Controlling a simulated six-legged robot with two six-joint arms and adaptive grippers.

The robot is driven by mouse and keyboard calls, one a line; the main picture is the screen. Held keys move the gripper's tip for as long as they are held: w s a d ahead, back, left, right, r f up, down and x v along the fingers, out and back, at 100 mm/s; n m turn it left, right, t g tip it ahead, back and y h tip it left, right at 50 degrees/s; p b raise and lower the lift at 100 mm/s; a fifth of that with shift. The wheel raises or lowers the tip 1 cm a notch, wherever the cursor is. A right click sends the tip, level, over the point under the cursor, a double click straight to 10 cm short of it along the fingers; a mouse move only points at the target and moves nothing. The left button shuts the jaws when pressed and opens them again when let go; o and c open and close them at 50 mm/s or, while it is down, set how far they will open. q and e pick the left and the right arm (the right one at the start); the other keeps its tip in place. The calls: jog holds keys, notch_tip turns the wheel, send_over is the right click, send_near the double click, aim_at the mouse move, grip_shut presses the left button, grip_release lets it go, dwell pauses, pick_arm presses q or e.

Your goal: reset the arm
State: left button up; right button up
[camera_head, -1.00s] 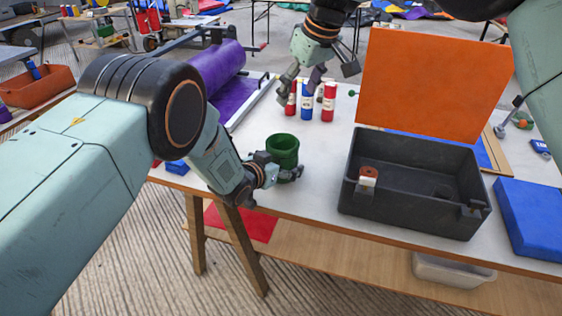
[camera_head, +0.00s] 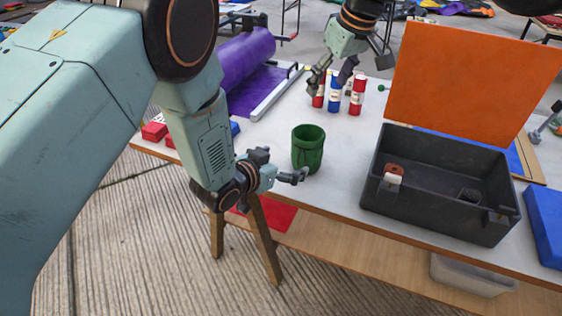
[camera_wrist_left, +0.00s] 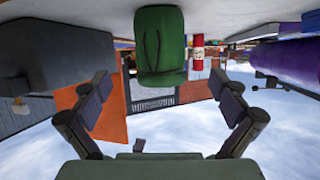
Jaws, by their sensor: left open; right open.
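A green cup (camera_head: 308,148) stands upright on the table near its front edge. My left gripper (camera_head: 284,166) is open and empty, just left of and in front of the cup, over the table edge. In the left wrist view the green cup (camera_wrist_left: 160,45) is ahead, beyond the spread fingers (camera_wrist_left: 163,100), with nothing between them. My right gripper (camera_head: 342,78) is open, at the far side of the table beside red and blue bottles (camera_head: 335,97). Part of its nearest bottle is hidden by its fingers.
A dark open case (camera_head: 440,185) with an orange lid panel (camera_head: 470,82) behind it stands right of the cup. A red spool lies in it. A purple roll (camera_head: 247,58) lies at the back left, and a blue block (camera_head: 545,225) at the right edge.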

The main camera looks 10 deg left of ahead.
aim_at(300, 155)
pick_arm(q)
jog(key=shift+s+a+r, duration=0.25)
jog(key=shift+s, duration=0.25)
jog(key=shift+w, duration=0.1)
jog(key=x, duration=1.1)
jog(key=shift+w+d+f, duration=0.15)
jog(key=shift+w, duration=0.2)
pick_arm(e)
jog(key=shift+w+a+f, duration=0.1)
jog(key=shift+f, duration=0.3)
pick_arm(q)
jog(key=shift+w, duration=0.1)
